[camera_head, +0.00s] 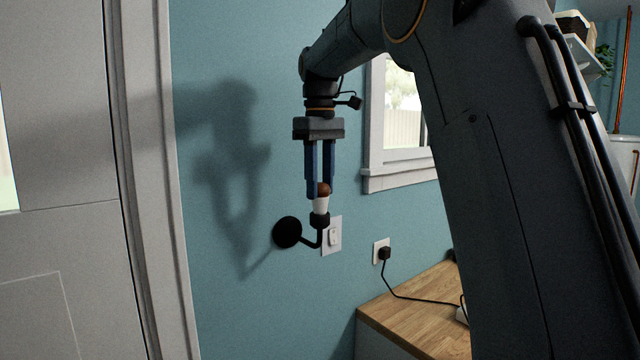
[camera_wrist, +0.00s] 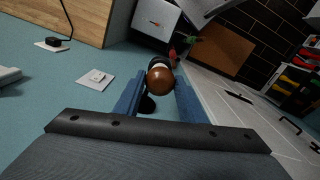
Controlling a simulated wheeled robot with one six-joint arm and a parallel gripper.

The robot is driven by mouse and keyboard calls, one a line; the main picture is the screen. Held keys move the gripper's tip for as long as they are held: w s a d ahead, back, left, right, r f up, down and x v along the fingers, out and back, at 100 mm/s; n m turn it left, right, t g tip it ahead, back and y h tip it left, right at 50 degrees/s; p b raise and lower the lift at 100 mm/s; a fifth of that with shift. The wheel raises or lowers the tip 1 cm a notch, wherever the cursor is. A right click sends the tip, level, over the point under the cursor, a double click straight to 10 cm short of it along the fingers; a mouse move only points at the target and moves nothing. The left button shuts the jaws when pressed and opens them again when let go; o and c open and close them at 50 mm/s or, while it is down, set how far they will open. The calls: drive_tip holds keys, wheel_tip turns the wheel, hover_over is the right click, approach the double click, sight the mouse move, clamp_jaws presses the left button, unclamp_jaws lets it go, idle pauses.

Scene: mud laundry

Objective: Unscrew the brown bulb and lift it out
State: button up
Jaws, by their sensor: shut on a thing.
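The brown bulb (camera_head: 323,189) has a brown globe and a white lower part. It stands upright in the black socket of a wall lamp (camera_head: 287,232) on the blue wall. My gripper (camera_head: 321,190) comes down from above, and its two blue fingers are shut on the bulb, one on each side. The wrist view shows the brown bulb (camera_wrist: 160,79) between the two fingertips of my gripper (camera_wrist: 159,85). The white part meets the black socket. The threads are hidden, so I cannot tell how far it is screwed in.
A light switch (camera_head: 333,236) is on the wall just right of the lamp. An outlet (camera_head: 381,251) with a black plug and cord is farther right, above a wooden counter (camera_head: 420,300). A window (camera_head: 400,120) is at the right and a door (camera_head: 60,180) at the left.

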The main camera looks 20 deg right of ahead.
idle(0.3)
drive_tip(key=shift+n, duration=1.6)
drive_tip(key=shift+n, duration=1.4)
drive_tip(key=shift+r+n, duration=0.1)
drive_tip(key=shift+n, duration=1.4)
drive_tip(key=shift+n, duration=1.5)
